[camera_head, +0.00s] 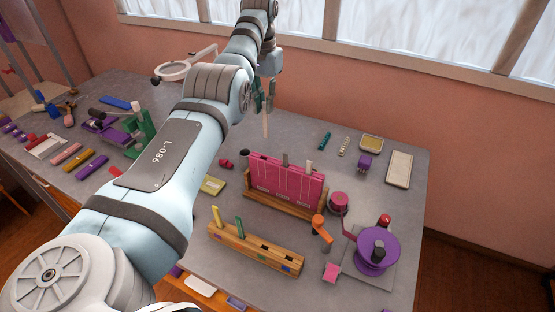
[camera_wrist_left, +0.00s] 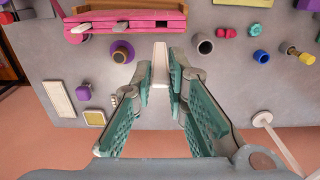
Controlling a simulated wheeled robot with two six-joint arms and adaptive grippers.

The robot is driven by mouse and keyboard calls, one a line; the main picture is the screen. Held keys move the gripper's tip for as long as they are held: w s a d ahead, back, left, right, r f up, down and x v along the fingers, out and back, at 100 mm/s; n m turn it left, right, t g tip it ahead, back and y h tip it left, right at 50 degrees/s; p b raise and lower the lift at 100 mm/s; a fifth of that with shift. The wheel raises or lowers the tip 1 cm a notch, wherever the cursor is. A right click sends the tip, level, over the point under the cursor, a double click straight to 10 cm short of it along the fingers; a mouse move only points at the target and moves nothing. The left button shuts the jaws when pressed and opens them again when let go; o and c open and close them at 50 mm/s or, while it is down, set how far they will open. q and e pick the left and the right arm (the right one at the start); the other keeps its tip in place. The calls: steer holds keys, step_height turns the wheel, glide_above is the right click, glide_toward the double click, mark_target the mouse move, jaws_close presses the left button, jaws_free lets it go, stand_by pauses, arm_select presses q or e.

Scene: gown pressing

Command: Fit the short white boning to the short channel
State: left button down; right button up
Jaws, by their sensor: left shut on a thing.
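My left gripper (camera_head: 264,97) is high above the back of the table, shut on a slim whitish boning strip (camera_head: 266,124) that hangs down from its fingertips. In the left wrist view the strip (camera_wrist_left: 160,62) sticks out from between the green finger pads of the gripper (camera_wrist_left: 161,90). The pink panel (camera_head: 270,177) with several upright channels stands in a wooden base (camera_head: 262,198), in front of and below the held strip, apart from it. A grey strip (camera_head: 285,158) and a pale strip (camera_head: 309,167) stick up from its top. My right gripper is out of view.
A wooden rack (camera_head: 270,253) in front of the panel holds a yellow strip (camera_head: 217,216) and a green strip (camera_head: 239,227); its right slots look empty. A purple spool (camera_head: 377,249) stands at right. A ring-shaped magnifier (camera_head: 187,66) is behind my arm.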

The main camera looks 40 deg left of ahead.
mark_target(263, 122)
arm_select(q)
steer(key=f+b, duration=0.2)
steer(key=s+f+b, duration=0.1)
steer(key=f+b, duration=0.2)
steer(key=shift+s+d+f, duration=0.1)
steer(key=shift+f, duration=0.05)
steer(key=shift+s, duration=0.4)
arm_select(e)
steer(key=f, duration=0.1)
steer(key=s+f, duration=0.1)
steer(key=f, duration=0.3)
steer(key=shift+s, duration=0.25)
arm_select(q)
steer(key=shift+w, duration=0.1)
steer(key=shift+p, duration=0.4)
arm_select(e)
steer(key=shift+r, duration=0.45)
